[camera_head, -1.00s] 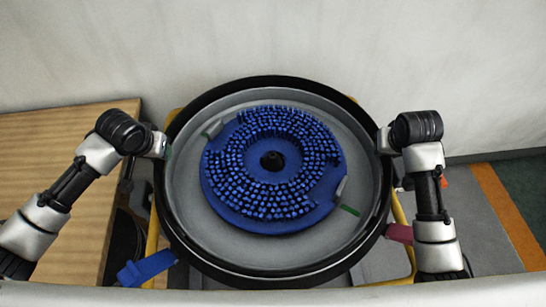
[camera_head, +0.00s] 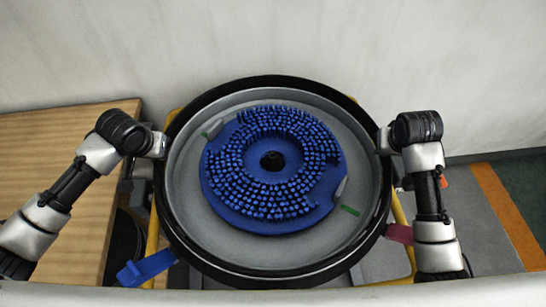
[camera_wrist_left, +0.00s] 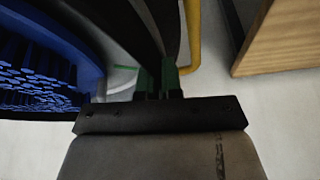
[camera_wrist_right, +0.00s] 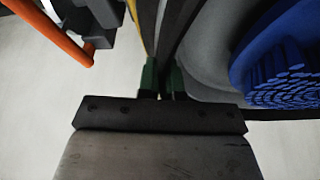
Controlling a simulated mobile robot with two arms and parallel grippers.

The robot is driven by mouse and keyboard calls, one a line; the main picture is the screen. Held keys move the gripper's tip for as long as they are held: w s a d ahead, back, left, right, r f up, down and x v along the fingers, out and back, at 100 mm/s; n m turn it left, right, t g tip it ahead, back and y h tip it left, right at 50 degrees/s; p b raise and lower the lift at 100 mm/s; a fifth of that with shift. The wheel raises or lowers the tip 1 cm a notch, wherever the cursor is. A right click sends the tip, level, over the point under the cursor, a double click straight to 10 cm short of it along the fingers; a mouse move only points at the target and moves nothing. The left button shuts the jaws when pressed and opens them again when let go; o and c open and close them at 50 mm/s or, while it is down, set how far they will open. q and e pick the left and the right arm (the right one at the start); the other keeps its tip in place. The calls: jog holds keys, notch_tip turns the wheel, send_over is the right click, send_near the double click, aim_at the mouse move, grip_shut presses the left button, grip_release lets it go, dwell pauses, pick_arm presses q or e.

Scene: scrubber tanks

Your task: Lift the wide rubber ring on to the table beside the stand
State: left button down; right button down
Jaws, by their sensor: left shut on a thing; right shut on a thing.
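The wide black rubber ring (camera_head: 240,277) encircles a round grey tub with a blue bristled disc (camera_head: 230,200) inside it, in the head view. My left gripper (camera_head: 163,145) is at the ring's left side. In the left wrist view its green fingertips (camera_wrist_left: 158,80) are shut on the black rim. My right gripper (camera_head: 382,140) is at the ring's right side. In the right wrist view its green fingertips (camera_wrist_right: 162,80) are also shut on the black rim. The wooden table (camera_head: 50,130) stands to the left, and it also shows in the left wrist view (camera_wrist_left: 290,40).
A yellow frame (camera_head: 402,225) shows beneath the ring. A blue lever (camera_head: 145,268) sticks out at lower left and a red one (camera_head: 399,233) at right. A pale wall (camera_head: 270,40) stands close behind. The visible part of the tabletop is bare.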

pick_arm(q)
jog(key=shift+w+r, duration=0.1)
jog(key=shift+r, duration=0.15)
pick_arm(e)
jog(key=shift+r, duration=0.25)
